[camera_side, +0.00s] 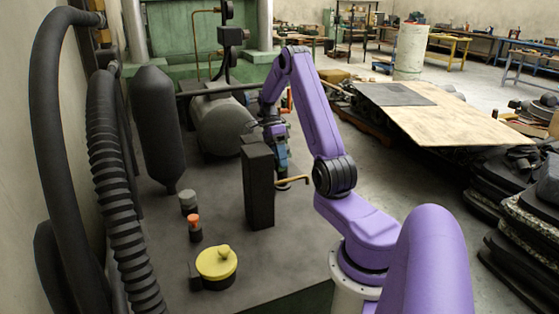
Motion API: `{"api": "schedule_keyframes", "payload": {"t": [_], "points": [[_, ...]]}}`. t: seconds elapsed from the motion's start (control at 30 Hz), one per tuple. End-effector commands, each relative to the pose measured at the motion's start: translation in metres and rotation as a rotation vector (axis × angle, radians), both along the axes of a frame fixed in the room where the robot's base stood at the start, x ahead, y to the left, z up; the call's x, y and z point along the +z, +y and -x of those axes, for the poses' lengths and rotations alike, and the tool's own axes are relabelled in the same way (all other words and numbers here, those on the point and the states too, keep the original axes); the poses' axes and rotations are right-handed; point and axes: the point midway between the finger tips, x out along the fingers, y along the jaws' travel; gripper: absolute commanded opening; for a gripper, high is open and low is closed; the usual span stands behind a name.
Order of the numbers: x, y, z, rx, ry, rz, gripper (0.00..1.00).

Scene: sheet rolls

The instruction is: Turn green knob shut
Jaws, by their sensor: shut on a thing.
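No green knob can be made out; anything behind the dark upright box (257,185) is hidden. A brass-coloured spout (293,181) sticks out from the right side of this box. My gripper (282,166) points down just behind and to the right of the box, above the spout. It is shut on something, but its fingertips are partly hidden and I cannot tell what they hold.
A yellow lidded round pot (216,268), an orange-capped piece (194,228) and a grey-capped piece (188,202) stand at the left front. A dark cylinder (158,130) and ribbed hose (117,190) border the left. A wooden board (450,118) lies to the right.

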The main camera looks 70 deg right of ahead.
Motion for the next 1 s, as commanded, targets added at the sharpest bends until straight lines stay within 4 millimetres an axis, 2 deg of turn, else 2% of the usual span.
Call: {"api": "schedule_keyframes", "payload": {"t": [0.03,0.07,0.13,0.57,1.0], "points": [[0.001,-0.001,0.0,0.001,-0.002,0.003,0.2],[0.001,-0.001,0.0,0.001,-0.002,0.003,0.54],[0.001,-0.001,0.0,0.001,-0.002,0.003,0.76],[0.006,-0.003,-0.003,0.001,-0.002,0.003,0.76],[0.064,-0.029,-0.028,-0.001,-0.003,0.004,0.76]]}}
